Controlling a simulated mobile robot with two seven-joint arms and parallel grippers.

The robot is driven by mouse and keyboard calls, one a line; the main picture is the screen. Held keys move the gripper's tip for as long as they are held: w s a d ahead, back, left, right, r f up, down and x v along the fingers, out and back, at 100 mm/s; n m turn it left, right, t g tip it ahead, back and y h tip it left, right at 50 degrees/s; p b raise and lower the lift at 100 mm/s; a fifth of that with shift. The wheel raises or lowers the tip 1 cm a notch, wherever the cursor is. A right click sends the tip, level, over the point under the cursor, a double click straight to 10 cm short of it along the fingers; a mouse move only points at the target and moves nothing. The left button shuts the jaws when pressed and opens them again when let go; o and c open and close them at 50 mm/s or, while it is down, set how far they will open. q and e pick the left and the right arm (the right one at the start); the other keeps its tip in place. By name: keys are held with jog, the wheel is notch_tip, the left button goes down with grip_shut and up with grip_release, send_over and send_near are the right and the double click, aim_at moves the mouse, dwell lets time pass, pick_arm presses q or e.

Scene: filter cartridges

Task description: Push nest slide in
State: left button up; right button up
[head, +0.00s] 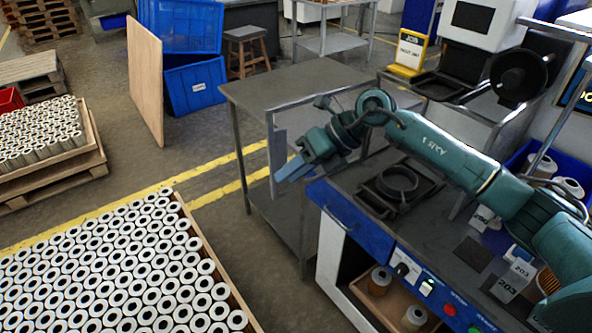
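The nest (397,181), a black round ring on a dark square plate, sits on the dark bench top near its front left corner. It appears empty. I cannot make out how far its slide is out. My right gripper (284,172) is in the air left of the nest, beyond the bench's left corner, apart from the nest. Its fingers point down and left, and I cannot see whether they are open. No held object shows. My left gripper is not in view.
A blue front panel (352,222) with buttons edges the bench (455,240). White boxes marked 203 (514,279) stand at its right. A grey table (300,88) is behind my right gripper. A pallet of white cartridges (110,270) fills the lower left. Open floor lies between.

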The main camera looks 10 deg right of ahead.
jog(key=m+g+h+b, duration=0.1)
jog(key=h+b, duration=0.1)
jog(key=h, duration=0.9)
send_near(366, 205)
jog(key=f, duration=0.5)
jog(key=d+f, duration=0.1)
jog(key=f, duration=0.1)
jog(key=shift+w+d+f+p, duration=0.1)
jog(key=shift+w+f+p, duration=0.2)
jog(key=shift+w, duration=0.05)
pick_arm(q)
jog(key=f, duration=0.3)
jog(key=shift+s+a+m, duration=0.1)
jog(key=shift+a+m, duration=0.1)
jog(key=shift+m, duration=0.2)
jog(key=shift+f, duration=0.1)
pick_arm(e)
grip_shut()
